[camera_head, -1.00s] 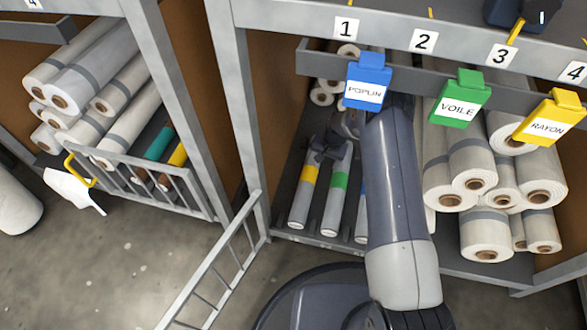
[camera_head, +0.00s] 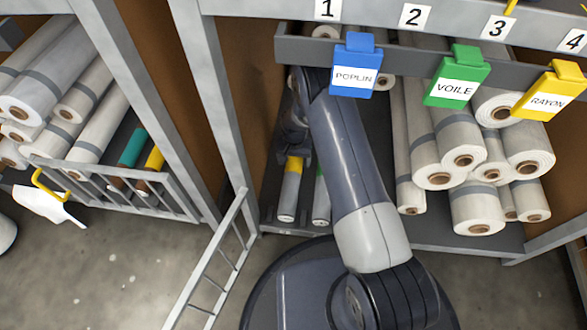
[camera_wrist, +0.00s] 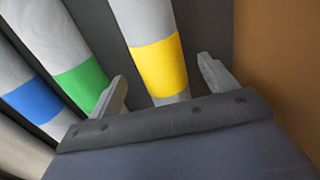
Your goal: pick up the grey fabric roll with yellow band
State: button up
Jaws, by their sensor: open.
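The grey fabric roll with yellow band (camera_head: 289,197) lies on the shelf floor of the bay under the number 1 sign, near its left wall. My arm covers its far part in the head view. In the wrist view the yellow-banded roll (camera_wrist: 158,60) runs between the two fingers of my gripper (camera_wrist: 163,88). The fingers are open, one on each side of the roll, with visible gaps beside it. Whether they are low enough to flank it cannot be told.
A green-banded roll (camera_wrist: 82,80) lies close left of the yellow-banded one, with a blue-banded roll (camera_wrist: 33,101) beyond. A brown side wall (camera_wrist: 280,70) stands at the right in the wrist view. A swung-open barred gate (camera_head: 213,262) stands in front. Large white rolls (camera_head: 476,207) are stacked at right.

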aim_at(294, 163)
notch_tip(294, 163, down, 5)
jog(key=shift+r+b, duration=0.2)
jog(key=shift+b, duration=0.9)
jog(key=shift+r, duration=0.1)
jog(key=shift+c, duration=0.3)
jog(key=c, duration=1.3)
